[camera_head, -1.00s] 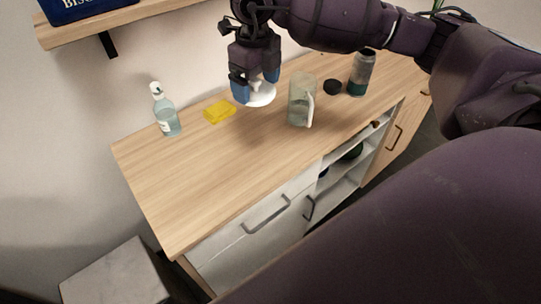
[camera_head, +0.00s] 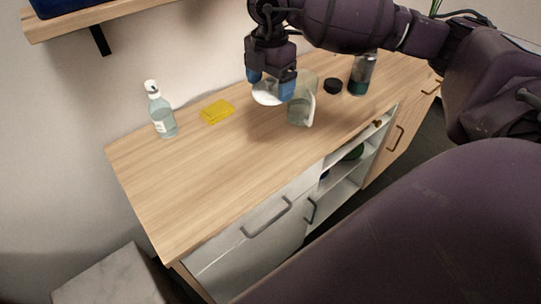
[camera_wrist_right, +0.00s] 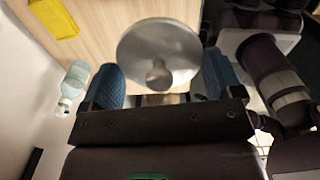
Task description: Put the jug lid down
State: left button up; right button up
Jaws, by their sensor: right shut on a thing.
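The jug lid (camera_head: 266,98) is a pale round disc with a knob. It hangs tilted under my right gripper (camera_head: 271,85), which is shut on it. The right wrist view shows the lid's disc (camera_wrist_right: 160,45) and its knob between the blue fingers (camera_wrist_right: 163,85). The clear jug (camera_head: 301,111) stands upright on the counter, just right of the lid in the head view. My gripper hides part of the jug's top, and I cannot tell whether lid and jug touch. My left gripper is not in view.
A yellow sponge (camera_head: 217,111) and a soap bottle (camera_head: 161,112) stand left on the wooden counter (camera_head: 210,175). A black round cap (camera_head: 333,86) and a dark bottle (camera_head: 361,76) are right of the jug. The counter's front left is clear. A shelf (camera_head: 95,14) hangs above.

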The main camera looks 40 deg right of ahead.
jog(key=shift+d+f+m, duration=0.1)
jog(key=shift+f+m, duration=0.15)
jog(key=shift+m, duration=0.15)
jog(key=b, duration=0.2)
send_over(271, 156)
notch_tip(271, 156, down, 13)
jog(key=shift+f, duration=0.5)
notch_tip(271, 156, down, 5)
jog(key=shift+b, duration=0.3)
jog(key=shift+f, duration=0.4)
jog(key=shift+f, duration=0.1)
